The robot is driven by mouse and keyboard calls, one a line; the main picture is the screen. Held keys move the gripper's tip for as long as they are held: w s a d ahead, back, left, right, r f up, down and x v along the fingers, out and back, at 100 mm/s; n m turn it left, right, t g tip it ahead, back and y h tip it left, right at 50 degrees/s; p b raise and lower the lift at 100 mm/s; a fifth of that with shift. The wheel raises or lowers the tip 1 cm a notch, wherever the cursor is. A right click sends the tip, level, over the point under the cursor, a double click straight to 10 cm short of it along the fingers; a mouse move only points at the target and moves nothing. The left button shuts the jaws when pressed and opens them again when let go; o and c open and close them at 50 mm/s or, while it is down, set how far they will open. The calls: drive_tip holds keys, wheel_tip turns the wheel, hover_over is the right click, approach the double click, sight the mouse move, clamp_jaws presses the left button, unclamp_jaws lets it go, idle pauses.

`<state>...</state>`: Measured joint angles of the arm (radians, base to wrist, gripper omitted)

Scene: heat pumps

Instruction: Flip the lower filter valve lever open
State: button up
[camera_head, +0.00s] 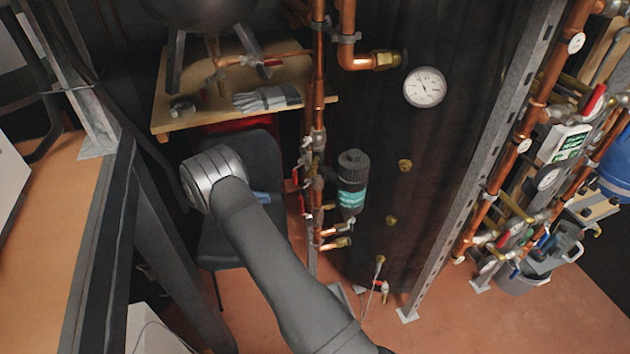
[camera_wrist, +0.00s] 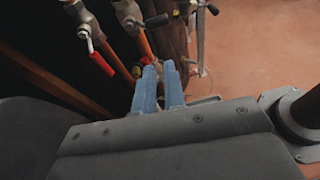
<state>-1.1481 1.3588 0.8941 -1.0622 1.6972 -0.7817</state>
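The filter (camera_head: 352,182), a dark canister with a teal label, is fixed beside the copper pipe in the head view. Small red levers sit on the pipe to its left, an upper one (camera_head: 295,176) and a lower one (camera_head: 308,217). In the wrist view a red lever (camera_wrist: 102,63) hangs from a valve left of the fingertips; I cannot tell which of the two it is. My gripper (camera_wrist: 159,68) has two blue fingers with a narrow gap between them, nothing visible in it. In the head view my gripper (camera_head: 262,197) is left of the pipe, apart from the levers.
A chair (camera_head: 235,250) stands behind my arm. A wooden shelf (camera_head: 185,120) with gloves is above. A dark tank with a gauge (camera_head: 424,87) stands right of the filter.

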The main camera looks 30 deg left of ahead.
drive_tip(key=d+f, duration=0.1)
drive_tip(key=f, duration=0.1)
drive_tip(key=d+f+t, duration=0.1)
drive_tip(key=f, duration=0.1)
drive_tip(key=d+f+n+t, duration=0.1)
drive_tip(key=f, duration=0.1)
drive_tip(key=shift+w+d+f+h, duration=0.15)
drive_tip(key=shift+w+f+h, duration=0.05)
drive_tip(key=shift+w+h, duration=0.15)
clamp_jaws()
drive_tip(key=shift+w, duration=0.1)
drive_tip(key=w+d+r, duration=0.2)
drive_tip(key=w+d, duration=0.4)
drive_tip(key=shift+d+r, duration=0.2)
drive_tip(key=shift+r, duration=0.1)
